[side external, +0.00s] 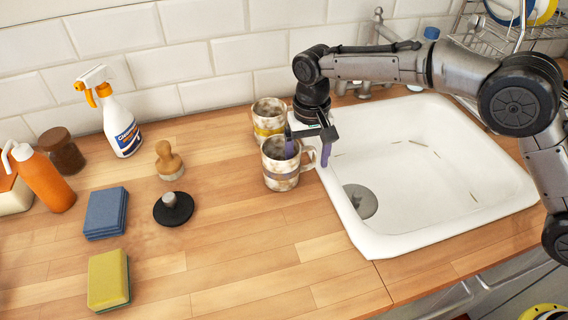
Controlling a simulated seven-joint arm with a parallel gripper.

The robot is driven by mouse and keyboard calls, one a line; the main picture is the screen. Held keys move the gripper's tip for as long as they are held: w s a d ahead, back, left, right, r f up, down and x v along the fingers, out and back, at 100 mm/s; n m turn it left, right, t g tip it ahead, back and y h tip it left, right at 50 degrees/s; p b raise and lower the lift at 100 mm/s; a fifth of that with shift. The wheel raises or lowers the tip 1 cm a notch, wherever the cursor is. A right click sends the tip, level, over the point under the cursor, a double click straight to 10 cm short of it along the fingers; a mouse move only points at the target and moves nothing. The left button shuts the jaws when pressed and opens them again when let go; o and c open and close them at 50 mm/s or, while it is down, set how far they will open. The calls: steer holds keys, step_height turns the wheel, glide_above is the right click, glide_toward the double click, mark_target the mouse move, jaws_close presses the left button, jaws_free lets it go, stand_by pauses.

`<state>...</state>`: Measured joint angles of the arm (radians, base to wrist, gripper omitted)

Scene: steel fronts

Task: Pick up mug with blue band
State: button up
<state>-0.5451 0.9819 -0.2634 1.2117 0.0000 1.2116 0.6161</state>
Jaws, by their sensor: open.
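My gripper (308,154) is open above and at the right side of this mug. One finger appears at or inside the mug's opening, the other to the right near the handle. I cannot tell whether either finger touches the mug. A similar mug with a yellow band (266,128) stands just behind, partly hidden by the front mug.
The white sink (430,170) lies right of the mugs. A black sink plug (173,213), a wooden brush (169,163), blue sponges (105,213) and a yellow sponge (108,280) lie left. A spray bottle (121,125) stands by the wall. The front counter is clear.

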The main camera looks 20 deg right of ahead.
jaws_close()
stand_by(0.4)
steer(key=shift+r, duration=0.15)
